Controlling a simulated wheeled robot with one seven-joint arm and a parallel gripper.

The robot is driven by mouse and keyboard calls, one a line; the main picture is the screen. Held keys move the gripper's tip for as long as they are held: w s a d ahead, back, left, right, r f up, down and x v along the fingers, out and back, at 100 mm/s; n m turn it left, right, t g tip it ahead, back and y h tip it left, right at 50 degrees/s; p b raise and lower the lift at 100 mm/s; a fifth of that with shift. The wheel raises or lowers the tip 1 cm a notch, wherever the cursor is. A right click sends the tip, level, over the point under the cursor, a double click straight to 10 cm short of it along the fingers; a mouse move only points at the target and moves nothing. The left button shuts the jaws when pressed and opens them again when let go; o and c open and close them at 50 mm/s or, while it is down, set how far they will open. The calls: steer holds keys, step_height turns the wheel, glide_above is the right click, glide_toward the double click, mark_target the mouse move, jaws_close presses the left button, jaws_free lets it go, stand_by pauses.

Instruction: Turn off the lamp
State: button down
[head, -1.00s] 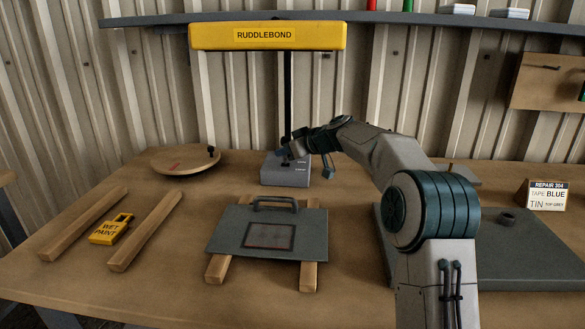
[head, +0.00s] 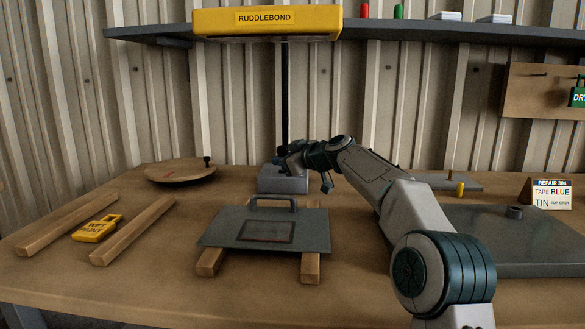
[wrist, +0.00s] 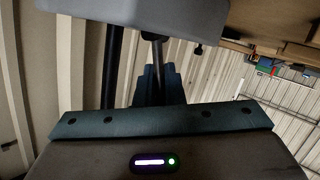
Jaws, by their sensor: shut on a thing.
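The lamp has a yellow head (head: 268,22) marked RUDDLEBOND on a black post (head: 285,95). A grey box (head: 284,184) stands at the foot of the post. My gripper (head: 284,156) is at the top of this box and hides part of it. In the wrist view the grey box (wrist: 130,14) fills the top edge. A short dark stem (wrist: 150,37) runs from it to my gripper (wrist: 155,74), whose fingers are shut on it. The stem's far end is hidden. I cannot tell whether the lamp is lit.
A grey plate with a handle (head: 268,228) lies on two battens in front of the box. A round wooden board (head: 180,173), loose battens (head: 130,232) and a yellow WET PAINT tag (head: 97,228) lie left. A dark slab (head: 520,240) and a repair sign (head: 547,193) are right.

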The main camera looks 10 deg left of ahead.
steer(key=shift+s+f, duration=0.1)
steer(key=shift+s, duration=0.05)
stand_by(0.5)
steer(key=c, duration=1.8)
jaws_free()
steer(key=shift+d, duration=0.1)
steer(key=b+v, duration=0.2)
steer(key=v, duration=1.1)
steer(key=shift+s+d+f+b, duration=0.15)
steer(key=shift+s+d+b, duration=0.1)
steer(key=shift+d+b, duration=0.05)
